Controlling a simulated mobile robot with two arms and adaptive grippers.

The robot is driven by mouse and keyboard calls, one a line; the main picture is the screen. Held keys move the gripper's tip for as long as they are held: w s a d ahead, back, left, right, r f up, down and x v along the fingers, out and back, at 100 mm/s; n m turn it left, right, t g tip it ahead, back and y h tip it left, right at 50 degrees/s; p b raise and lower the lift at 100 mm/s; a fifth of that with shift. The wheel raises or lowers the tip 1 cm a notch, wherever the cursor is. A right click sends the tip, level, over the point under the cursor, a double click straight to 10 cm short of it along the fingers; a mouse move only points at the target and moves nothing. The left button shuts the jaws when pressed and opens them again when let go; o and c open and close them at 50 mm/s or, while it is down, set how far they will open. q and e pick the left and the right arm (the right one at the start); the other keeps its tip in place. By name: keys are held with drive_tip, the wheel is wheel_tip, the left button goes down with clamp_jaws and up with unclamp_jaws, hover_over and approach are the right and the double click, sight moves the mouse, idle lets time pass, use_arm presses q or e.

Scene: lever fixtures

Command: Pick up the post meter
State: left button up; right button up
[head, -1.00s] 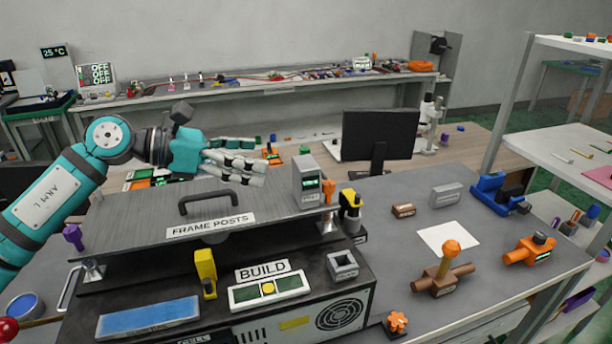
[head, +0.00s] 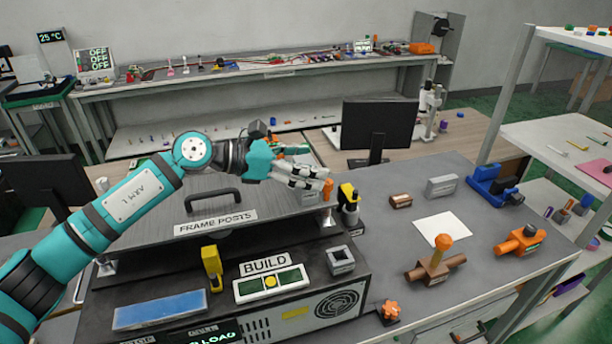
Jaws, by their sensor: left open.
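The post meter (head: 309,198), a small grey upright box, stands at the right end of the frame posts lid. It is mostly hidden by my left gripper (head: 328,180), with only a little grey showing below the fingers. My left gripper is open, with its fingers pointing right across the meter. I cannot tell whether the fingers are around the meter or only in front of it, nor whether they touch it. My right gripper is not in view.
The lid's dark handle (head: 213,199) stands left of the gripper. An orange piece (head: 327,192) and a yellow-and-black part (head: 348,199) are close on the right. A monitor (head: 379,127) stands behind. A white sheet (head: 441,230) lies on the grey table at right.

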use_arm(q)
drive_tip(key=shift+c, duration=0.2)
drive_tip(key=c, duration=1.6)
drive_tip(key=shift+r, duration=0.15)
